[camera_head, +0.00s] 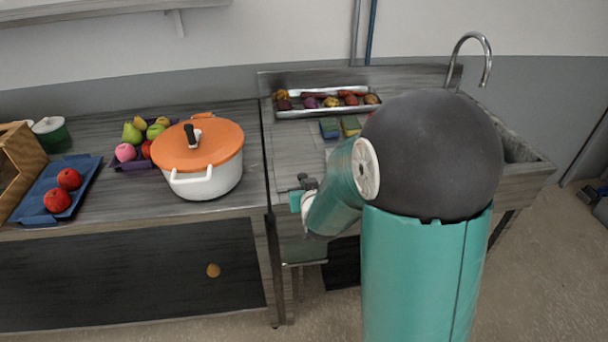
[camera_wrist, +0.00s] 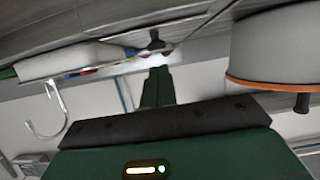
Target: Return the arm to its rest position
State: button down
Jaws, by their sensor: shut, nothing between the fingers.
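My arm (camera_head: 345,190) shows in the head view, folded in front of the counters. My gripper (camera_head: 308,183) is partly hidden behind the arm's links, by the front edge between the two counters. In the wrist view my gripper's fingers (camera_wrist: 157,86) are together, with nothing visible between them. The picture there looks upside down. My gripper is apart from the white pot with the orange lid (camera_head: 203,158), which stands to its left; the pot also shows at the upper right of the wrist view (camera_wrist: 280,45).
A metal tray of fruit or vegetables (camera_head: 327,112) lies at the back of the right counter, near sponges (camera_head: 330,129). A faucet (camera_head: 485,55) rises behind the sink. A purple fruit tray (camera_head: 130,164) and a blue tray with red apples (camera_head: 36,195) are at left. Bare floor (camera_head: 545,250) lies right.

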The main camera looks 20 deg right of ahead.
jog(key=s+a+r+g+y, duration=0.1)
jog(key=s+r, duration=0.3)
jog(key=s, duration=0.5)
jog(key=s+a+r+n+g, duration=0.1)
jog(key=s+a+r+g, duration=0.3)
jog(key=s, duration=0.5)
jog(key=s+a+r+n+g+y, duration=0.1)
jog(key=s+a+r+g, duration=0.2)
jog(key=s, duration=0.6)
notch_tip(320, 180, up, 3)
jog(key=shift+a+f+y, duration=0.15)
jog(key=shift+a+y, duration=0.05)
jog(key=shift+y, duration=0.1)
